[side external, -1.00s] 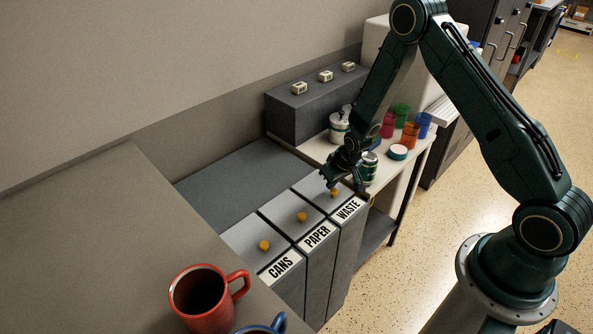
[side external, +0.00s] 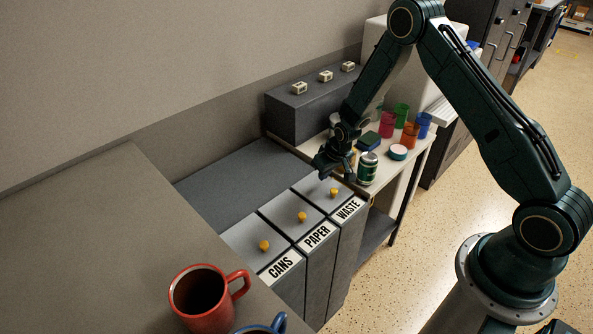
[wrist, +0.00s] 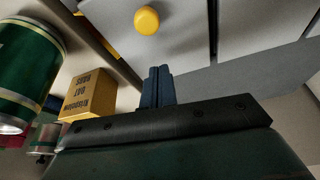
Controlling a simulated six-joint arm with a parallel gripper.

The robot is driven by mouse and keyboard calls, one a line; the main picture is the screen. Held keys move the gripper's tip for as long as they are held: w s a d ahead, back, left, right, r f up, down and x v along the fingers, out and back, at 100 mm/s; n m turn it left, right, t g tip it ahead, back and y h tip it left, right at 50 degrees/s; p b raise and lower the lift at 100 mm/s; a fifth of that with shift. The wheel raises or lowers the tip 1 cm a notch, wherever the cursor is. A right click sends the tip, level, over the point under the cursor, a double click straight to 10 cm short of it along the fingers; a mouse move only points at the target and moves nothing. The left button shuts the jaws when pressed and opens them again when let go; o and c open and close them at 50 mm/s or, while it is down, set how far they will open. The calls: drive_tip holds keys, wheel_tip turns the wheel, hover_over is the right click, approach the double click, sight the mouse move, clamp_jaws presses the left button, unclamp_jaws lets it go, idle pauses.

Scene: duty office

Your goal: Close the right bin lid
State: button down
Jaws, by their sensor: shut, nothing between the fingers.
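Three grey bins stand side by side, labelled CANS, PAPER and WASTE. The right bin's lid, WASTE (side external: 323,186), lies flat and shut, with a yellow knob (side external: 334,193) on it. The PAPER lid (side external: 288,210) and the CANS lid (side external: 250,238) also lie flat, each with a knob. My gripper (side external: 325,172) is above the back part of the WASTE lid, shut and empty. In the wrist view its shut fingers (wrist: 157,87) point towards a grey lid with a yellow knob (wrist: 147,20). I cannot tell whether the fingertips touch the lid.
A green can (side external: 367,168) stands on the white shelf beside the WASTE bin; a yellow box (wrist: 90,95) shows near it in the wrist view. Coloured cups (side external: 410,135) stand farther right. A red mug (side external: 205,298) is on the near counter. A grey block (side external: 312,108) stands behind.

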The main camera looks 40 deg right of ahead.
drive_tip(key=v, duration=1)
drive_tip(key=shift+w, duration=0.1)
wheel_tip(320, 180, up, 11)
hover_over(330, 193)
drive_tip(key=s+a, duration=0.3)
drive_tip(key=s+a+r+n+t, duration=0.1)
drive_tip(key=s+a+r, duration=0.1)
drive_tip(key=s+r, duration=0.7)
drive_tip(key=s+a+r, duration=0.2)
drive_tip(key=s+r, duration=0.2)
drive_tip(key=s, duration=0.4)
drive_tip(key=s+a+r, duration=0.1)
drive_tip(key=s+r, duration=0.2)
drive_tip(key=s, duration=0.6)
drive_tip(key=shift+s+a+r+n+t+y, duration=0.15)
drive_tip(key=shift+a+r+n+t+y, duration=0.15)
drive_tip(key=shift+a+r+n, duration=0.1)
